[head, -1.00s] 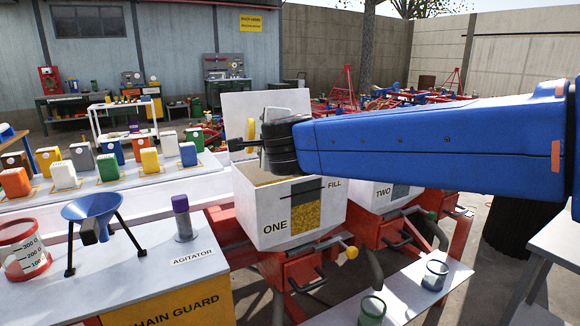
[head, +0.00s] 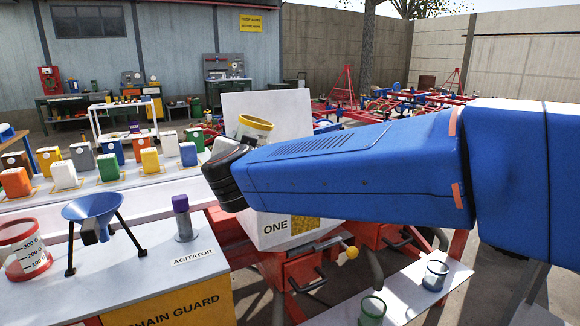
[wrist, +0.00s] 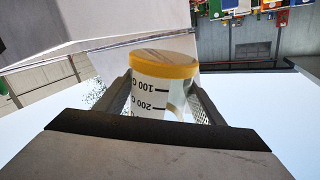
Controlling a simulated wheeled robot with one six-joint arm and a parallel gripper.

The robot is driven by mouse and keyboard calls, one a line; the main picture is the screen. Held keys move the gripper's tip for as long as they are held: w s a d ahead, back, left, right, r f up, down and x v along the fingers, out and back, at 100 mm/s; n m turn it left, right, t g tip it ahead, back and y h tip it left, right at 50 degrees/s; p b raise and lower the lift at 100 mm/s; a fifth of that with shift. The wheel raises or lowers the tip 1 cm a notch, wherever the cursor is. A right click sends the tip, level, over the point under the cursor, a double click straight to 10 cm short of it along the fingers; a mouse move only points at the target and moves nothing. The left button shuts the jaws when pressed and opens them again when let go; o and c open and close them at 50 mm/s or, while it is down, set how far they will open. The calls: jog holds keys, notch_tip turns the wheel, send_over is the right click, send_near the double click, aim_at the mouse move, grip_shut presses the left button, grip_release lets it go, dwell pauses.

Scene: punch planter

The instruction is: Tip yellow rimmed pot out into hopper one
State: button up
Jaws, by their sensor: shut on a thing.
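The yellow rimmed pot (head: 255,123) shows in the head view above hopper one, with its rim up and slightly tilted. In the wrist view the clear pot (wrist: 160,95) sits between the fingers of my gripper (wrist: 165,105), which is shut on it. Its scale marks read upside down there. I cannot tell whether anything is left inside. Hopper one (head: 273,228) is a white box with a raised white lid behind the pot. My arm hides its opening and much of its front window; a yellow fill shows at the window's visible part.
Hopper two stands to the right, mostly behind my arm. The agitator (head: 183,218), a blue funnel (head: 93,212) and a red-rimmed pot (head: 22,247) stand on the left bench. Two small pots, one green-rimmed (head: 372,310), stand on the low front shelf. Several coloured containers line the white table.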

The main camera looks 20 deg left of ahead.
aim_at(242, 128)
jog(key=shift+s+a+r+n, duration=0.15)
jog(key=shift+a+n, duration=0.15)
jog(key=shift+n, duration=0.3)
jog(key=shift+s+a+f+n+t, duration=0.15)
jog(key=shift+a+f+n+t, duration=0.1)
jog(key=shift+n, duration=0.35)
jog(key=shift+s+a+f+n+t, duration=0.1)
jog(key=shift+f+n+t, duration=0.1)
jog(key=shift+n, duration=0.4)
jog(key=shift+r, duration=0.1)
jog(key=shift+r, duration=2.45)
